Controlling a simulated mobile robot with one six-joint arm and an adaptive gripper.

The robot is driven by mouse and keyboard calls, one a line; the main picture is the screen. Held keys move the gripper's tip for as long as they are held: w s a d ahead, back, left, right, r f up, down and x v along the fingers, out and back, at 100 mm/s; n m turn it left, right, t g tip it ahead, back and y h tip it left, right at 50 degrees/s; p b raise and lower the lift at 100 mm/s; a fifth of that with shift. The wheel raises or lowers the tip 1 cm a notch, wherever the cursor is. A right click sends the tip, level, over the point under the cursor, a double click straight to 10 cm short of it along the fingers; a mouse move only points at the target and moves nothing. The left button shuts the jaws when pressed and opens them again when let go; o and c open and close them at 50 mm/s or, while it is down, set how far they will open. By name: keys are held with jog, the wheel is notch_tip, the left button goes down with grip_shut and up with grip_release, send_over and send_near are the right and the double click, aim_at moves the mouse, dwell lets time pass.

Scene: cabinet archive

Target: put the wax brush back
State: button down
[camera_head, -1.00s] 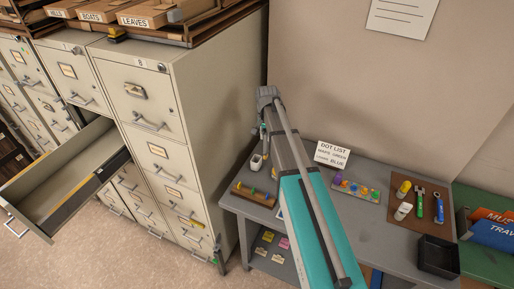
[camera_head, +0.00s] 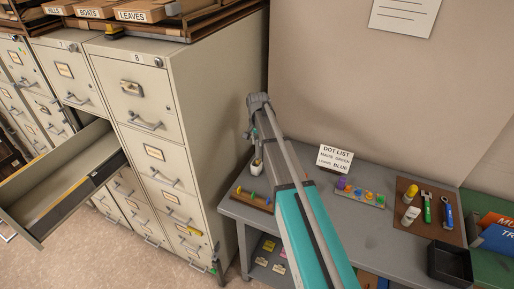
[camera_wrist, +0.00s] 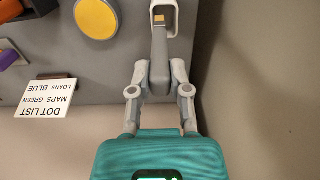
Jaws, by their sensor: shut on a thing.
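My gripper (camera_wrist: 160,92) is shut on the wax brush (camera_wrist: 159,47), which shows in the wrist view as a grey shaft between the fingers. The shaft runs up the picture to a small white cup (camera_wrist: 164,4) with an orange-tan patch inside its rim. I cannot tell whether the brush's tip is inside the cup or just above it. In the head view the cup (camera_head: 257,167) stands on the grey table near the cabinet, and my gripper (camera_head: 255,136) points down just above it. The brush is too small there to make out clearly.
A wooden rack with coloured pegs (camera_head: 254,199) lies in front of the cup. A yellow disc (camera_wrist: 97,18) lies beside it. The dot list card (camera_head: 337,158), dot tray (camera_head: 374,200), tool board (camera_head: 408,226) and black bin (camera_head: 450,263) are right. A cabinet drawer (camera_head: 75,180) stands open.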

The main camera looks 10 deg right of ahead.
aim_at(257, 146)
jog(key=shift+w+f, duration=0.1)
jog(key=shift+w+a+f+b, duration=0.2)
jog(key=shift+w+f+b, duration=0.15)
jog(key=shift+f+b, duration=1.35)
jog(key=shift+b, duration=0.1)
jog(key=shift+f, duration=0.2)
jog(key=c, duration=0.6)
grip_release()
jog(key=shift+r, duration=0.15)
jog(key=r+p, duration=1.3)
jog(key=shift+s+r, duration=0.2)
jog(key=shift+r, duration=0.05)
